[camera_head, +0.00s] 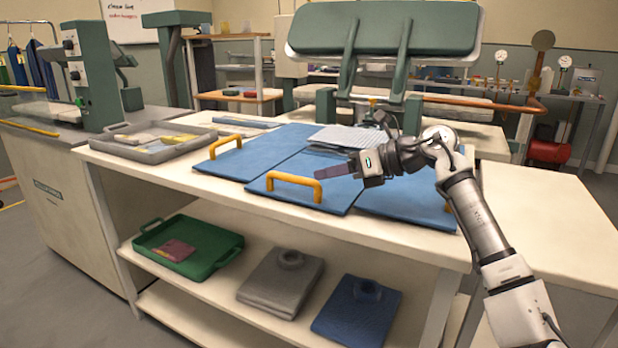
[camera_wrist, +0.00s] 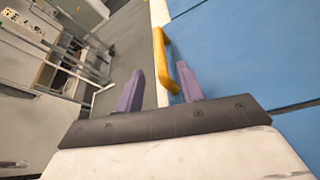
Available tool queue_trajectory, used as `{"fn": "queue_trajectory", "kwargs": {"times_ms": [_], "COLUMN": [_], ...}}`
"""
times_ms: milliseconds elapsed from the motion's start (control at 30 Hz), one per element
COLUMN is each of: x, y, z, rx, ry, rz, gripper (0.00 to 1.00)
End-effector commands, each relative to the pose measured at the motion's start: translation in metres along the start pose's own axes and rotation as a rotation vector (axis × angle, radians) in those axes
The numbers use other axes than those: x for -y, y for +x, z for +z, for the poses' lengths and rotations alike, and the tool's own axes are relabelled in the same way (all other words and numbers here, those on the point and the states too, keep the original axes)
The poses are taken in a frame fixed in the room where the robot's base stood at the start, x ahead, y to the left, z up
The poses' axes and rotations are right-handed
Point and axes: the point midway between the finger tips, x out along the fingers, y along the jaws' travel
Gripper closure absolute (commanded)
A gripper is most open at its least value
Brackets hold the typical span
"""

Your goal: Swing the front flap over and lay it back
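The front flap (camera_head: 337,197) is a flat blue panel lying at the near edge of the table. Its yellow bar handle (camera_head: 294,182) stands along the front edge. My gripper (camera_head: 335,170) is over this flap, just right of the handle. In the wrist view my gripper (camera_wrist: 160,76) has its two purple fingers spread apart. A yellow handle (camera_wrist: 161,55) shows beyond and between them, close to the right finger, with blue panel (camera_wrist: 240,50) to its right. Nothing is clearly held. Contact with the handle cannot be told.
Another blue flap with a yellow handle (camera_head: 226,142) lies left, and a third blue panel (camera_head: 408,208) lies right. A pale folded sheet (camera_head: 345,137) lies behind. A grey tray (camera_head: 140,150) stands at the table's left. A green press head (camera_head: 385,28) hangs above the back.

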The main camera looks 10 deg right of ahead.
Motion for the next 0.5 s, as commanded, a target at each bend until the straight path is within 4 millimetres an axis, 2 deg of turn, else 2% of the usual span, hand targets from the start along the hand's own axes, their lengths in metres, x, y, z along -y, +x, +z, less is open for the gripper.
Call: {"fn": "queue_trajectory", "kwargs": {"times_ms": [100,200,333,500], "x": [0.0,0.0,0.0,0.0], "y": [-0.026,-0.041,-0.054,-0.059], "z": [0.0,0.0,0.0,-0.001], "rx": [0.0,-0.001,-0.001,-0.002], "ry": [0.001,0.001,0.0,0.0], "rz": [-0.002,0.0,0.001,0.001], "gripper": [0.62,0.62,0.62,0.62]}}
